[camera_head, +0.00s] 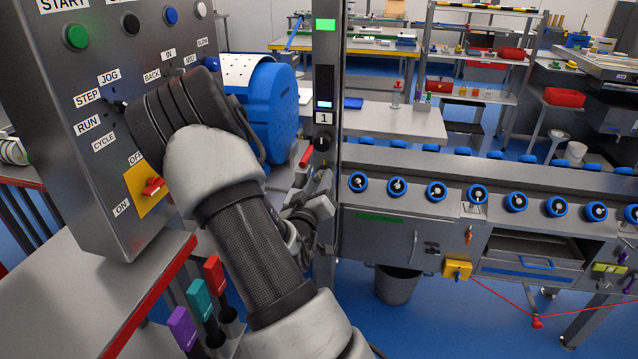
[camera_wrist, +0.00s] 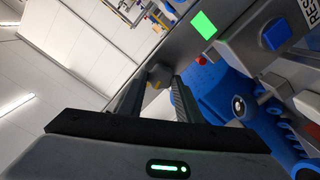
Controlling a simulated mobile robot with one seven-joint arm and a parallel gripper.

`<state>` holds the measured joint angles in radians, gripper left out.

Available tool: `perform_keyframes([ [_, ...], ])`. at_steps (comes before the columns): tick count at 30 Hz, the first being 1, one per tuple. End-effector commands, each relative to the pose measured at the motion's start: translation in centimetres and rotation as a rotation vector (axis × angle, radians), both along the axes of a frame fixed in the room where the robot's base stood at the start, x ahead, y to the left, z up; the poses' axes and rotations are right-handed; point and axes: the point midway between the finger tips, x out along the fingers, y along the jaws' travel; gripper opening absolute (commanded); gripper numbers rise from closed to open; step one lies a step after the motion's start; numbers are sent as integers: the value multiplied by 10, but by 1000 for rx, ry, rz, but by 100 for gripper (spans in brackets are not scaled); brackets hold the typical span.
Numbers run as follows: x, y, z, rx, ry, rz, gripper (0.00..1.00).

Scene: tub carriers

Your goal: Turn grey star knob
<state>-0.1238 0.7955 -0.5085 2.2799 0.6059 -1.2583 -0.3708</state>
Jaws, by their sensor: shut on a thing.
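My gripper (camera_head: 322,195) is at the metal post in the head view, beyond my forearm, which hides part of it. In the wrist view, the two dark fingers of my gripper (camera_wrist: 160,82) reach up to a small grey knob (camera_wrist: 157,71) and are closed on it. A yellowish patch shows just below the knob, between the fingers. The knob's star shape is too small and too covered to make out. In the head view the knob cannot be told apart from my gripper and the post.
The control box (camera_head: 75,130) with switches and a red-on-yellow knob (camera_head: 150,188) stands close at left. The post (camera_head: 326,90) bears a display and a black knob (camera_head: 322,142). A grey bin (camera_head: 397,284) stands below. Tool handles (camera_head: 183,326) stand near my arm.

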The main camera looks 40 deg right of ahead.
Motion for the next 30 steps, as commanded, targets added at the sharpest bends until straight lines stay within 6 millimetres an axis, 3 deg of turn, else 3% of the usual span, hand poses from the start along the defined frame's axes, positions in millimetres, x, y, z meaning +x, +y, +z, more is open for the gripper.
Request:
perform_keyframes([
  [30, 2, 2, -3, -607, 709, 2, 9],
])
